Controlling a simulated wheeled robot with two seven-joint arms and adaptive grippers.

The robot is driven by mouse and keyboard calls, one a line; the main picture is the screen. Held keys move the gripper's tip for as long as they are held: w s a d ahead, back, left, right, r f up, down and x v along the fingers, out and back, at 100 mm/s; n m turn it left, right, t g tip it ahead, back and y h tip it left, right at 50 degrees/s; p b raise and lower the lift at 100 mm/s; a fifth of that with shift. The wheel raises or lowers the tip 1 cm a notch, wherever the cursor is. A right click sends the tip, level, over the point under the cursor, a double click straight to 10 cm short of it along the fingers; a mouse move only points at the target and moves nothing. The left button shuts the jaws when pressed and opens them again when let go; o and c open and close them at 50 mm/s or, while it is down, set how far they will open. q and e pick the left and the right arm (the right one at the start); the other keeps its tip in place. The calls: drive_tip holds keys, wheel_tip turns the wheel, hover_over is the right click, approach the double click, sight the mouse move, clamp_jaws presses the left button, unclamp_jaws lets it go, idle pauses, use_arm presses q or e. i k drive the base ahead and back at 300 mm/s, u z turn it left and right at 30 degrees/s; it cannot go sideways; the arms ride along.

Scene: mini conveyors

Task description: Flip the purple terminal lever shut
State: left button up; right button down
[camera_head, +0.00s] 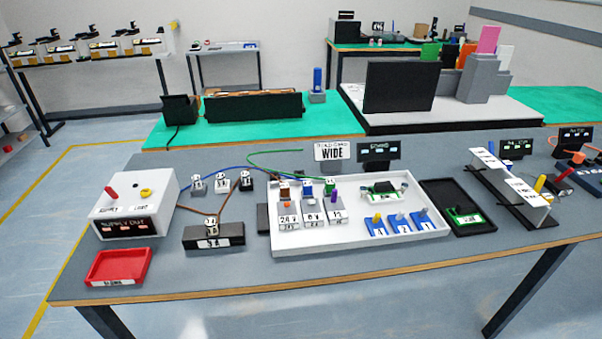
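The purple lever (334,196) stands upright on the rightmost of three grey terminal blocks (336,215) in the white tray (400,241). It looks raised, though it is small in the picture. A green wire end (330,183) is right behind it. The two blocks to its left carry an orange lever (285,205) and a blue-topped part (308,190). Neither of my grippers is in view.
A white power box (137,203), a black block (213,237) and a red tray (122,267) are at the left. Blue numbered blocks (401,224) sit in the white tray's right part. A black tray (436,188) lies beside it. The table's front strip is clear.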

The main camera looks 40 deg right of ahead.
sight(334, 198)
drive_tip(key=z, duration=0.35)
drive_tip(key=i, duration=1.05)
drive_tip(key=z, duration=0.6)
